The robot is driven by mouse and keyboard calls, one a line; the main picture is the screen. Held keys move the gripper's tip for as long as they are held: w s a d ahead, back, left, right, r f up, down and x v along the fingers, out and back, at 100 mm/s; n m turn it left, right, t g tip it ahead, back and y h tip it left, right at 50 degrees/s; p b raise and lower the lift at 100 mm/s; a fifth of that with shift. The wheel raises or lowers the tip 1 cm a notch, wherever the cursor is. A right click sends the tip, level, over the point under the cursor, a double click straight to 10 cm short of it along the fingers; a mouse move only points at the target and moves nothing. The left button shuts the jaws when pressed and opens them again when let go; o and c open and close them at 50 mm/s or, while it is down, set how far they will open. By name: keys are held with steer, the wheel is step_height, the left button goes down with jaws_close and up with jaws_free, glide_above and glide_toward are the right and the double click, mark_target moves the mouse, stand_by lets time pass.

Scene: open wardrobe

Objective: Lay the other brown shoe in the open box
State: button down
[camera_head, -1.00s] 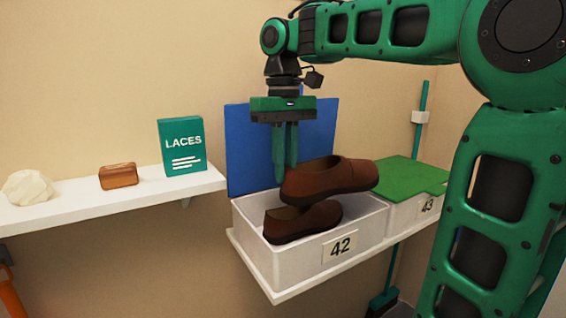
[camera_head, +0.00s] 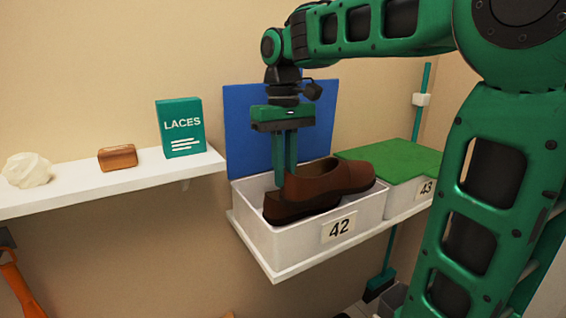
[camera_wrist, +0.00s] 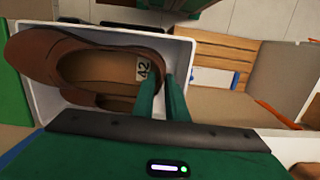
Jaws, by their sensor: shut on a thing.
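My gripper (camera_head: 285,182) is shut on the heel end of a brown shoe (camera_head: 335,179), over the open box (camera_head: 310,245) marked 42. The held shoe is roughly level, with its toe to the right near the box's right wall. The other brown shoe (camera_head: 290,211) lies in the box beneath it, partly hidden. In the wrist view the held shoe (camera_wrist: 50,60) shows a 42 label inside, and my fingers (camera_wrist: 163,100) are at its heel. The white box rim (camera_wrist: 187,60) surrounds it. I cannot tell whether the two shoes touch.
The box's blue lid (camera_head: 245,130) stands upright behind it. A box marked 43 with a green lid (camera_head: 395,160) is close on the right. A shelf (camera_head: 100,184) at left holds a teal LACES pack (camera_head: 180,128), a brown block (camera_head: 117,157) and a crumpled pale lump (camera_head: 27,170).

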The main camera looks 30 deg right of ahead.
steer(key=shift+f, duration=5.9)
steer(key=c, duration=1.3)
jaws_free()
steer(key=shift+r, duration=6.95)
steer(key=shift+s, duration=0.1)
